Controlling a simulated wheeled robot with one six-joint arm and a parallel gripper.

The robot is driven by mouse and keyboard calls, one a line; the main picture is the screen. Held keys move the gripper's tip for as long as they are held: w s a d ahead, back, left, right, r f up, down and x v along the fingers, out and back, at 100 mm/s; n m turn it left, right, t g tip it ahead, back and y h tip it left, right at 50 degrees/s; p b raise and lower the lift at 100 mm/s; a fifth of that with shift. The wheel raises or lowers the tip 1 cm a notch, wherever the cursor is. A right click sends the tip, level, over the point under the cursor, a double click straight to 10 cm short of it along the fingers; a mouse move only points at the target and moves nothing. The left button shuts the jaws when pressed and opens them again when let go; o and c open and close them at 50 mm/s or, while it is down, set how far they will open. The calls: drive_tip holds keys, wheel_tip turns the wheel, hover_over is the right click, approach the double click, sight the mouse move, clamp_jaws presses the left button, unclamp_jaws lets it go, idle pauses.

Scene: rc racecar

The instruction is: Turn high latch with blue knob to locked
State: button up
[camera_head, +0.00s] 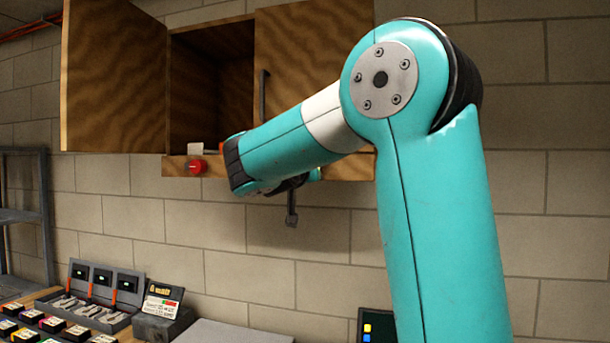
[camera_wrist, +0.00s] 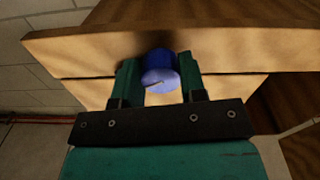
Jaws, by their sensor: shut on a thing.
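The blue knob (camera_wrist: 160,76) shows in the wrist view, set on the front of a wooden board (camera_wrist: 88,48). My gripper (camera_wrist: 157,66) is shut on the knob, with one green finger on each side of it. A thin mark shows on the knob's pale face, but I cannot read what latch position it means. In the head view my arm hides the blue knob and my fingers in front of the cabinet's lower rail.
The wooden cabinet has its left door (camera_head: 113,80) swung open and its right door (camera_head: 305,60) shut. Chargers (camera_head: 104,283) and a sign (camera_head: 160,302) stand on the bench below.

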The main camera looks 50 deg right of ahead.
drive_tip(key=shift+s+d+r+n+p, duration=0.1)
drive_tip(key=shift+n+p, duration=0.6)
drive_tip(key=shift+n, duration=2.45)
drive_tip(key=shift+s+r+n+p, duration=0.1)
drive_tip(key=shift+n+p, duration=0.6)
drive_tip(key=shift+n, duration=2.45)
drive_tip(key=shift+f, duration=0.1)
drive_tip(key=o, duration=0.9)
